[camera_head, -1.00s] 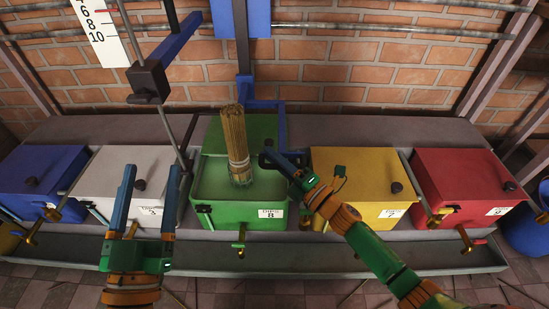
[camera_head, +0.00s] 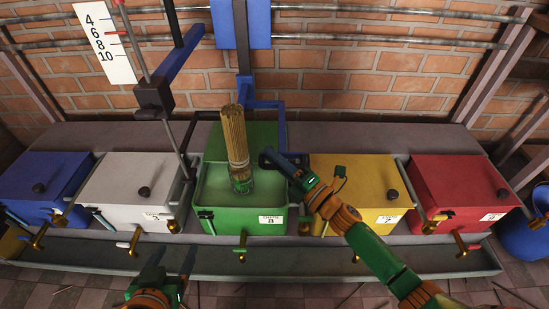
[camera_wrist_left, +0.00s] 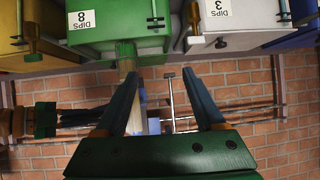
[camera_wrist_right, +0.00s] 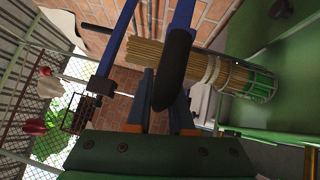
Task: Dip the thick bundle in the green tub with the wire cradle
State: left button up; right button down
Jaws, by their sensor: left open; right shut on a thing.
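The thick bundle (camera_head: 235,140) of tan sticks stands almost upright in the open front of the green tub (camera_head: 246,221), labelled 8. Its lower end sits in the wire cradle (camera_head: 242,183), close to the liquid; I cannot tell its depth. A blue bracket with a black grip (camera_wrist_right: 172,70) stands at the tub's right side. My right gripper (camera_head: 292,170) is shut on this grip, beside the bundle. In the right wrist view the bundle (camera_wrist_right: 200,65) lies behind the grip. My left gripper (camera_head: 172,268) is low in front of the white tub, open and empty; its spread fingers show in the left wrist view (camera_wrist_left: 165,110).
Blue (camera_head: 42,184), white (camera_head: 130,190), yellow (camera_head: 350,185) and red (camera_head: 455,185) lidded tubs flank the green one, with taps in front. A long trough (camera_head: 330,262) runs below. A vertical rod with a black block (camera_head: 153,97) and a scale board (camera_head: 104,42) stand behind.

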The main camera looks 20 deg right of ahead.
pick_arm(q)
jog(key=s+a+f+g+y+p, duration=0.1)
jog(key=s+a+f+g+p, duration=0.1)
jog(key=s+f, duration=0.4)
jog(key=s+a+f+g+y+p, duration=0.1)
jog(key=s+a+f+g+p, duration=0.1)
jog(key=s+f+g+p, duration=0.2)
jog(key=s+f+g, duration=0.3)
jog(key=f, duration=0.5)
jog(key=shift+s+p, duration=0.3)
jog(key=shift+p, duration=0.05)
pick_arm(e)
notch_tip(320, 180, up, 7)
jog(key=shift+r, duration=0.2)
jog(key=c, duration=0.8)
grip_release()
jog(key=shift+s, duration=0.15)
pick_arm(q)
jog(key=shift+s+a+f+p, duration=0.1)
jog(key=shift+s+f+p, duration=0.45)
jog(key=shift+f, duration=0.3)
pick_arm(e)
jog(key=v, duration=0.7)
pick_arm(q)
jog(key=shift+s, duration=0.15)
